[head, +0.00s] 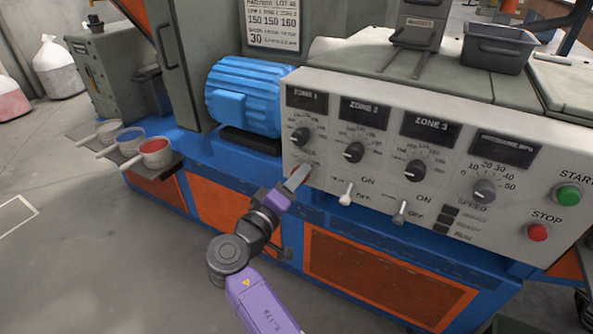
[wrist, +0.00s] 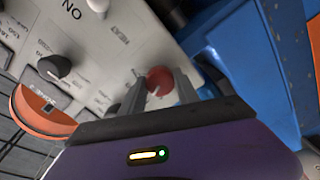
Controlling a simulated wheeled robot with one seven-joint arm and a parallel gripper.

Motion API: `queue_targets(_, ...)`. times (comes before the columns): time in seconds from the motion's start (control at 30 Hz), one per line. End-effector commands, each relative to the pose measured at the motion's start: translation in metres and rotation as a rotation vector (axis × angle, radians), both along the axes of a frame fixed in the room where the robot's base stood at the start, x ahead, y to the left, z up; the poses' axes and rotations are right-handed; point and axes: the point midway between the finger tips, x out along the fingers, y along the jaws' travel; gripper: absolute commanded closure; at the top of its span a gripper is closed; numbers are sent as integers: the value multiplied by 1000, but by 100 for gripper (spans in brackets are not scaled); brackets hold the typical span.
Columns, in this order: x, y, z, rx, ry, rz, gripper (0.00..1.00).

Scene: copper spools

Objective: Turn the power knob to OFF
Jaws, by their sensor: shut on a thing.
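The power knob is red and round in the wrist view (wrist: 160,80), at the lower left of the grey control panel (head: 388,205). My gripper (head: 298,176) reaches the panel there in the head view and hides the knob. In the wrist view its two grey fingers (wrist: 161,92) stand on either side of the red knob, shut on it. I cannot read which position the knob points to.
A white toggle switch (head: 346,194) and a second toggle (head: 401,212) stick out to the right. Zone dials, including the zone 1 dial (head: 301,136), sit above. Green start (head: 567,195) and red stop (head: 537,232) buttons are at the far right. A blue motor (head: 246,97) is left.

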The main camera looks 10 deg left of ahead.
Motion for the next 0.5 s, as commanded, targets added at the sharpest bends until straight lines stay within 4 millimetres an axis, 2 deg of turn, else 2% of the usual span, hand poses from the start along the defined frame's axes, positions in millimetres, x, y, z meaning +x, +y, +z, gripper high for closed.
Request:
queue_targets(0.2, 0, -1, 2, -183, 70, -2, 100)
queue_targets(0.5, -1, -1, 0, -369, 137, -3, 100)
